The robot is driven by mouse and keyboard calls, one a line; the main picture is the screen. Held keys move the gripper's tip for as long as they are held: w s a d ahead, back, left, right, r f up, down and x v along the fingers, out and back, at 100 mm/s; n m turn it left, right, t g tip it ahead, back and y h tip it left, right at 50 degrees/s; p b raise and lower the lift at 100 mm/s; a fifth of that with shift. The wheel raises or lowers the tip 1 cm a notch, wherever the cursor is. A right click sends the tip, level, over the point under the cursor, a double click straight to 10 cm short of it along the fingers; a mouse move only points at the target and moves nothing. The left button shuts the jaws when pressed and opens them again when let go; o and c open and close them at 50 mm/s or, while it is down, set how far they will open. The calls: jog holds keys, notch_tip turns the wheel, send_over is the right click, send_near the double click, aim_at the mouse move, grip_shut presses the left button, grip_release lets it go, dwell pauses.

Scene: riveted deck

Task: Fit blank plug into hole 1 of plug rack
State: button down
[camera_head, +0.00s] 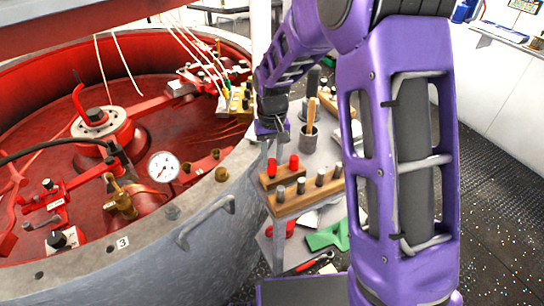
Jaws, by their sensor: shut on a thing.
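My gripper (270,128) is the purple and dark end of my arm, above the left edge of the small side table, close to the drum's rim. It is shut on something. The fingertips and the held piece are too small and hidden to make out, so I cannot see the blank plug clearly. On the table below stands a long wooden block (310,196) with several grey pegs upright in it. Behind it is a shorter wooden block (267,181) with red-topped pegs (294,162). I cannot tell which block is the plug rack, nor which hole is hole 1.
A grey cup (309,138) with wooden-handled tools stands behind the blocks. The big red-lined metal drum (215,240) with a gauge (162,167) and fittings fills the left. A lower shelf holds a green piece (326,236) and red tools. My arm covers the right of the table.

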jog(key=shift+f+b, duration=0.55)
jog(key=shift+f, duration=0.3)
dwell(0.6)
jog(key=c, duration=0.5)
grip_release()
notch_tip(320, 180, up, 17)
jog(key=shift+r+p, duration=0.2)
jog(key=shift+p, duration=0.6)
